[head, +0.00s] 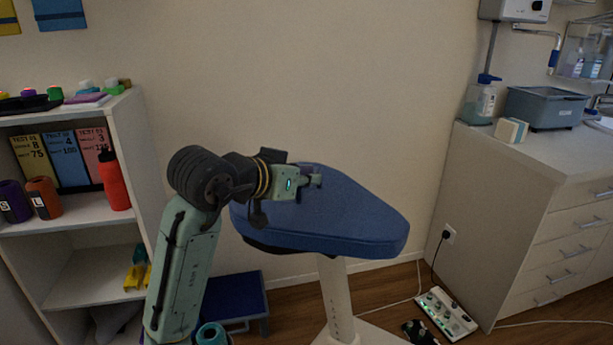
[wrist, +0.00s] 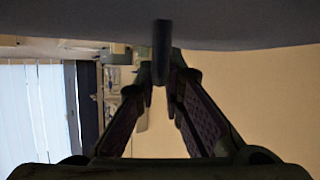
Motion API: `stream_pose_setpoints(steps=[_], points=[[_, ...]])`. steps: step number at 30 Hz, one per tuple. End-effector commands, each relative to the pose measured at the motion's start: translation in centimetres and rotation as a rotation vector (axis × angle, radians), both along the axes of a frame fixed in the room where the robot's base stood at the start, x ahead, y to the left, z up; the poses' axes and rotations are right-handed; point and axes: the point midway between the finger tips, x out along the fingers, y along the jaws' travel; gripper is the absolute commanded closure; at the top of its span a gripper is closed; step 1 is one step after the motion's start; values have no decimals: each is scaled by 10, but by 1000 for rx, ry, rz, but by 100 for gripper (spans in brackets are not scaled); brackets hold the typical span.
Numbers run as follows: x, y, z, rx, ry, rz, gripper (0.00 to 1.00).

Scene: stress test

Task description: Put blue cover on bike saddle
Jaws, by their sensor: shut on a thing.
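The blue cover (head: 355,215) lies over the top and side of the bike saddle, which stands on a pale post. A dark strip of the saddle's underside (head: 262,244) shows below the cover at the left. My gripper (head: 314,180) is at the cover's far edge, with its fingers pointing right. In the wrist view the fingers (wrist: 167,85) come together on a narrow dark piece beside the cover's grey-looking surface (wrist: 240,30). That piece appears to be part of the cover. The far side of the saddle is hidden.
A white shelf (head: 80,125) with boxes and a red bottle (head: 113,180) stands at the left. A white drawer cabinet (head: 540,200) stands at the right. A blue step stool (head: 235,300) and a device with cables (head: 446,312) are on the floor. The wall is behind the saddle.

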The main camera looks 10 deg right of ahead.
Motion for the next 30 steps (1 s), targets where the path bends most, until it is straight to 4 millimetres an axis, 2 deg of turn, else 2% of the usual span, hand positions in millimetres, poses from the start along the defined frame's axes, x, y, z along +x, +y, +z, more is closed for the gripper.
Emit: stream_pose_setpoints(steps=[11, 12, 21, 30], points=[[0, 0, 0, 0, 0, 0, 100], [0, 0, 0, 0, 0, 0, 88], [0, 0, 0, 0, 0, 0, 68], [0, 0, 0, 1, 1, 0, 68]])
